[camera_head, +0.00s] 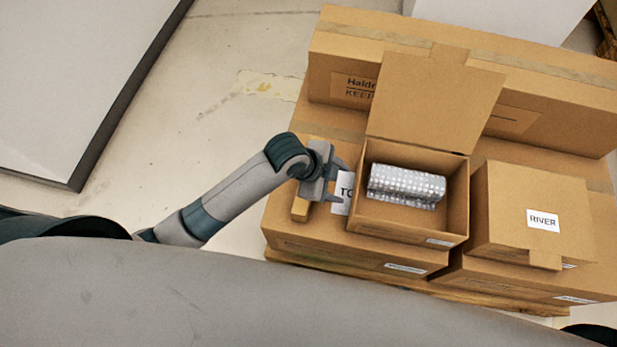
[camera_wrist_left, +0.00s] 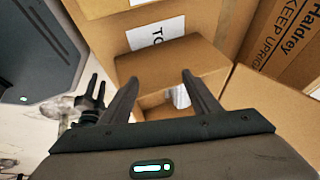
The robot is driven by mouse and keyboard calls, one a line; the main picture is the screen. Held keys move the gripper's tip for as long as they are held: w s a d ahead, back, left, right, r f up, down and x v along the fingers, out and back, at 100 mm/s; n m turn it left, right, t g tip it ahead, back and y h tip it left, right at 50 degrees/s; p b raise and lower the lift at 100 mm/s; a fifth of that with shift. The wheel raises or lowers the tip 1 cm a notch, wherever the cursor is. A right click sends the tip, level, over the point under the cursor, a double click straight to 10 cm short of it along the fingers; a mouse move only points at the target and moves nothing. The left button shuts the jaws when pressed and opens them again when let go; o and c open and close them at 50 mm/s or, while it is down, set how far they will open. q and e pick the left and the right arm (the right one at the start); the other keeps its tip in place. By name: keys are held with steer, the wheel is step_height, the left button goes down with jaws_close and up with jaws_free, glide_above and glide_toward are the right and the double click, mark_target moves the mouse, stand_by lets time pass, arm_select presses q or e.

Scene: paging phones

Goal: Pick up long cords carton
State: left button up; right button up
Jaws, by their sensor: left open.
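I see no carton whose label reads long cords. My left gripper (camera_head: 338,182) is open, over the left end of the stack, just left of an open carton (camera_head: 398,224). This carton has its lid raised and holds a silver bubble-wrapped roll (camera_head: 405,184). A white label (camera_head: 346,187), partly hidden, starts with "TO". A narrow tan cardboard piece (camera_head: 300,208) shows beside the gripper. In the left wrist view, a brown cardboard surface (camera_wrist_left: 170,62) lies just beyond and between my open fingertips (camera_wrist_left: 160,82); contact cannot be told.
A closed carton labelled RIVER (camera_head: 541,193) stands at right. A long taped carton (camera_head: 560,105) lies behind. Larger cartons (camera_head: 330,255) lie underneath, on a wooden pallet (camera_head: 490,292). A grey slab (camera_head: 70,75) lies at upper left. Bare floor (camera_head: 225,90) is between.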

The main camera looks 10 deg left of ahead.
arm_select(q)
steer(key=w+a+r+m+g+y, duration=0.1)
steer(key=w+a+r+m+y, duration=0.1)
steer(key=a+m, duration=0.3)
steer(key=w+a+r+m+g+y, duration=0.2)
steer(key=w+a+r+m+y, duration=0.1)
steer(key=m, duration=0.9)
steer(key=shift+a+r+m+b, duration=0.3)
steer(key=shift+a+r, duration=0.35)
steer(key=shift+a, duration=0.2)
arm_select(e)
steer(key=shift+s, duration=0.35)
steer(key=shift+d, duration=0.1)
arm_select(q)
step_height(320, 180, down, 12)
steer(key=shift+w+f, duration=0.1)
arm_select(e)
steer(key=shift+w, duration=0.1)
